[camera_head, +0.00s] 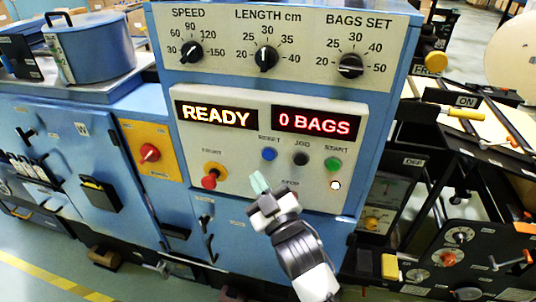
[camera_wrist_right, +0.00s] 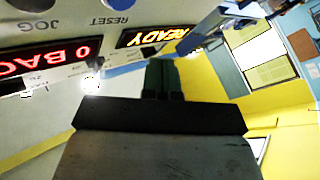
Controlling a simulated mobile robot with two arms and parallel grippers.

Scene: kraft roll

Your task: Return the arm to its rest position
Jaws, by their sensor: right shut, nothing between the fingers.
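My right gripper (camera_head: 259,182) comes up from the lower right in the head view. Its pale green fingertips are together, with nothing between them. They are in front of the lower part of the blue machine's control panel (camera_head: 235,160), between the red knob (camera_head: 209,181) and the STOP label. I cannot tell whether they touch the panel. In the right wrist view the dark fingers (camera_wrist_right: 162,78) point towards the panel, which appears upside down. My left gripper is not in view.
The READY display (camera_head: 217,115) and the 0 BAGS display (camera_head: 316,124) are lit. Blue RESET (camera_head: 269,154), dark JOG (camera_head: 301,158) and green START (camera_head: 333,165) buttons sit close above the gripper. A blue pot (camera_head: 90,50) stands at left. Dark machinery (camera_head: 465,240) crowds the right.

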